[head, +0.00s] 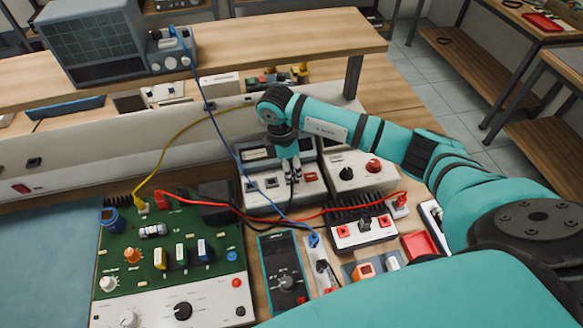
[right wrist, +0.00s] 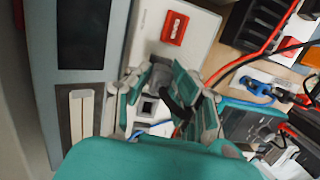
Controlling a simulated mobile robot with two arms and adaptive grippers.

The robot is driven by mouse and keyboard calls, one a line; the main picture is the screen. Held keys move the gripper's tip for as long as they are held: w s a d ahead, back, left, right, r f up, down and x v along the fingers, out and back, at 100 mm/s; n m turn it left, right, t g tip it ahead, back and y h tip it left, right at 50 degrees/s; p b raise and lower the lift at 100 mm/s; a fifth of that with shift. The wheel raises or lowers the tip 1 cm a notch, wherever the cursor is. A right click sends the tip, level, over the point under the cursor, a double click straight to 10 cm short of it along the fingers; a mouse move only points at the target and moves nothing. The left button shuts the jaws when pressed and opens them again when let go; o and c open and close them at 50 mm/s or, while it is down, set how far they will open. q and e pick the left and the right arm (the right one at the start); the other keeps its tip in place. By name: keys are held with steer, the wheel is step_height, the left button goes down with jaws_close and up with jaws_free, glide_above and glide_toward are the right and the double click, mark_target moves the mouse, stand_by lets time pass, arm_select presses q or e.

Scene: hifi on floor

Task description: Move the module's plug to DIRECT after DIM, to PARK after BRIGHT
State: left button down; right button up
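The grey module (head: 262,187) stands mid-bench with a dark display, a row of small sockets and a red button (head: 310,177). In the right wrist view its panel shows the red button (right wrist: 175,27) and a square socket (right wrist: 149,106). My right gripper (head: 292,176) points down over the sockets. In the right wrist view its fingers (right wrist: 160,92) stand apart, with a black plug (right wrist: 176,109) and its dark lead near the right-hand finger. Whether the plug is seated is unclear. The socket labels and any DIM or BRIGHT reading are not legible. My left gripper is not in view.
A green circuit board (head: 135,240) lies left, a dark meter (head: 287,283) in front, and a black finned unit (head: 362,232) to the right. Red, blue and yellow leads cross the bench. A raised shelf (head: 290,45) with an oscilloscope (head: 92,40) runs behind.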

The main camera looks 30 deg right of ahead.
steer(key=o, duration=0.5)
steer(key=shift+o, duration=0.2)
steer(key=shift+r, duration=0.1)
step_height(320, 180, up, 17)
steer(key=w+a+p, duration=0.1)
steer(key=p, duration=0.3)
steer(key=shift+a, duration=0.2)
steer(key=shift+f, duration=0.2)
stand_by(0.4)
